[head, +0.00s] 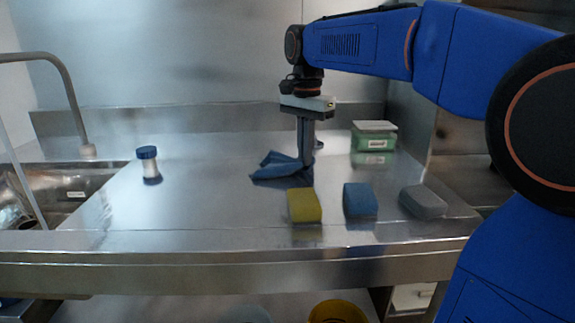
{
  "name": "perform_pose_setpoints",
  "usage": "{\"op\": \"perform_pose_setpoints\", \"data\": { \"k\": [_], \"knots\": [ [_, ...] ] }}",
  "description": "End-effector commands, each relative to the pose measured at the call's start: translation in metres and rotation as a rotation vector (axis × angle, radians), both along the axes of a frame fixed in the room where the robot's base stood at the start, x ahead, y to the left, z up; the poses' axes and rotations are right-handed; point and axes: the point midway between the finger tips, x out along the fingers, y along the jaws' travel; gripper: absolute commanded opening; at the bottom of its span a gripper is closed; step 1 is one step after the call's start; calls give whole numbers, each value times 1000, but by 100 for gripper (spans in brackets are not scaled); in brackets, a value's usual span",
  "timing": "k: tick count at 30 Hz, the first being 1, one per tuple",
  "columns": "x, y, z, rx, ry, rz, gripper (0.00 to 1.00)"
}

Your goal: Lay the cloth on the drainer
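A crumpled dark blue cloth (282,168) lies on the steel worktop in the head view, in the middle towards the back. My gripper (307,160) points straight down at the right end of the cloth, and its fingertips reach down to the fabric. One finger hides most of the other, so I cannot tell whether they are closed on the cloth. The cloth's peaked folds rise on the left of the fingers. The smooth steel surface (215,200) beside the sink looks like the drainer, but no separate rack shows.
A yellow sponge (304,206), a blue sponge (360,200) and a grey sponge (423,202) line the front right. A green tub with a pale lid (374,136) stands behind. A blue-capped jar (148,162) stands left, near the sink (75,183) and tap (70,85). The left-centre steel is clear.

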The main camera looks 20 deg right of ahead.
Motion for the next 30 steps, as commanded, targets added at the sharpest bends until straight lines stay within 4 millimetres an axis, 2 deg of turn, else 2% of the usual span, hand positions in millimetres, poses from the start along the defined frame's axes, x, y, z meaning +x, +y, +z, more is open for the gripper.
{"op": "perform_pose_setpoints", "data": {
  "k": [6, 17, 18, 21, 22, 30],
  "knots": [
    [-12, -7, -11, -1, 1, -1, 0],
    [-14, -8, -13, 0, 0, 0, 0],
    [-14, -8, -13, 0, 0, 0, 11],
    [-14, -8, -13, 0, 0, 0, 35],
    [-14, -8, -13, 0, 0, 0, 39],
    [-14, -8, -12, 0, 0, 0, 39]
  ]
}}
